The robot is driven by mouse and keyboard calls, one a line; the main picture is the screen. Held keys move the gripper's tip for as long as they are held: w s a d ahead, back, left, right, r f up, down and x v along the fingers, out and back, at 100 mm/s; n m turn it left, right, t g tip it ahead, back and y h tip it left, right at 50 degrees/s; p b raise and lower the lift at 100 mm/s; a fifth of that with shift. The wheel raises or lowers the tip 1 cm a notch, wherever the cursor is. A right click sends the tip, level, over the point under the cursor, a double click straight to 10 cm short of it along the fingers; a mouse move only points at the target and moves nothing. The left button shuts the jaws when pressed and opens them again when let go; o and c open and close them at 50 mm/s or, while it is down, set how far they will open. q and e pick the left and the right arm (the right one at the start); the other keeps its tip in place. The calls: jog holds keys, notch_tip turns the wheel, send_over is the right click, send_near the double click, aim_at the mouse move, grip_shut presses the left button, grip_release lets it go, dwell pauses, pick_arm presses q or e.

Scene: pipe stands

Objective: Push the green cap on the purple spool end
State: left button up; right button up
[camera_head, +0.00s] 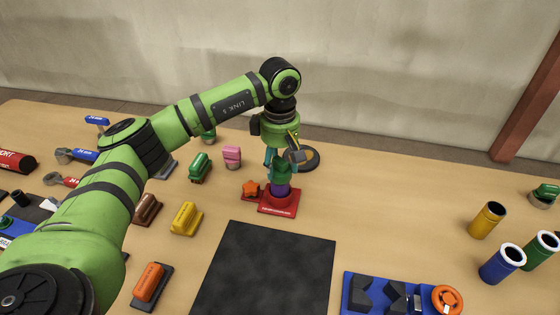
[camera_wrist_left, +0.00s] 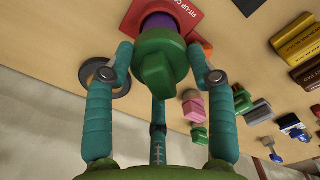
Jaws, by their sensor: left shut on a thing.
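The purple spool end (camera_head: 281,189) stands upright on a red base (camera_head: 290,208) near the middle of the table. The green cap (camera_head: 281,173) is on top of it and lined up with it; how deep it sits cannot be told. My left gripper (camera_head: 282,162) is above, pointing down, shut on the green cap. In the left wrist view the cap (camera_wrist_left: 160,62) lies between the teal fingers of the gripper (camera_wrist_left: 157,65), with the purple spool end (camera_wrist_left: 160,22) and red base (camera_wrist_left: 184,12) beyond it. My right gripper is not in view.
An orange star-shaped knob (camera_head: 251,189) is just left of the spool end, and a dark ring (camera_head: 312,160) lies behind it. Pink (camera_head: 232,157), green (camera_head: 200,168) and yellow (camera_head: 186,219) pieces stand left. A black mat (camera_head: 265,270) lies in front. Table right of the base is clear.

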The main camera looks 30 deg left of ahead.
aim_at(280, 160)
pick_arm(q)
jog(key=shift+f, duration=0.35)
jog(key=o, duration=1.4)
jog(key=shift+r, duration=0.15)
jog(key=shift+r+p, duration=1.4)
jog(key=shift+r, duration=1.05)
jog(key=shift+r, duration=0.1)
notch_tip(280, 160, up, 12)
jog(key=shift+f, duration=0.1)
